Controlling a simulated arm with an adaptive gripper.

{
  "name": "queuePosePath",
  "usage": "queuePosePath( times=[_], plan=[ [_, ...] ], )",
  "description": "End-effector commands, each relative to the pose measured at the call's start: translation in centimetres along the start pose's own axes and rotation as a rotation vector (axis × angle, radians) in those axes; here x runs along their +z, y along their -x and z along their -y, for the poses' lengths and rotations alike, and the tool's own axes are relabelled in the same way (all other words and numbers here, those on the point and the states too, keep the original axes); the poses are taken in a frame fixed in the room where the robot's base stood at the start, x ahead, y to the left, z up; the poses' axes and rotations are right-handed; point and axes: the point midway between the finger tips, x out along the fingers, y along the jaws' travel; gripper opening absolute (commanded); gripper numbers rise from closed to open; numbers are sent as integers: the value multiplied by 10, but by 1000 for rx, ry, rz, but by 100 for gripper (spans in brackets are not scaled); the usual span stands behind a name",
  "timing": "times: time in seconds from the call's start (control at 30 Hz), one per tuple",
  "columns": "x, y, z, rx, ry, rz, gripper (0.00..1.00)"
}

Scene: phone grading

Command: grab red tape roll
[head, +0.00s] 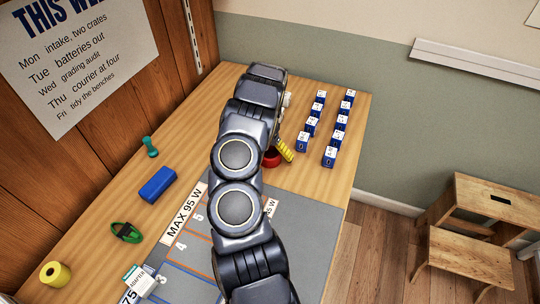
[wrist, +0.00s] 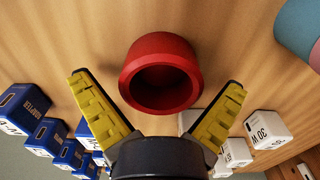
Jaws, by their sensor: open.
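The red tape roll (wrist: 160,58) lies on the wooden bench, its hole facing the wrist camera. In the wrist view it sits just beyond and between the fingertips of my gripper (wrist: 160,82). My gripper is open, with a yellow-padded finger on each side and nothing between them touching the roll that I can see. In the head view the red tape roll (head: 272,158) shows only in part, beside my arm and a yellow finger of my gripper (head: 284,149). My arm hides the rest.
Two rows of blue and white adapter boxes (head: 330,154) stand right of the roll. A blue block (head: 157,184), a teal stamp-like object (head: 150,146), a green item (head: 126,232) and a yellow roll (head: 55,274) lie to the left. A grey mat (head: 318,218) covers the near bench.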

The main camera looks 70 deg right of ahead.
Motion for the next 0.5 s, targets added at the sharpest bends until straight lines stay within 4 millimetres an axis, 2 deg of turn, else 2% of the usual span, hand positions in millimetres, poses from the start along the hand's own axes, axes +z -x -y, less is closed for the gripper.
queuePosePath(
  times=[0.07,0.1,0.17,0.2,0.23,0.5],
  plan=[
    [0,1,0,-1,0,-1,100],
    [0,1,0,-1,0,-1,91],
    [0,1,0,-1,0,-1,66],
    [0,1,0,-1,0,-1,49],
    [0,1,0,-1,0,-1,42],
    [0,1,0,-1,0,-1,39]
  ],
)
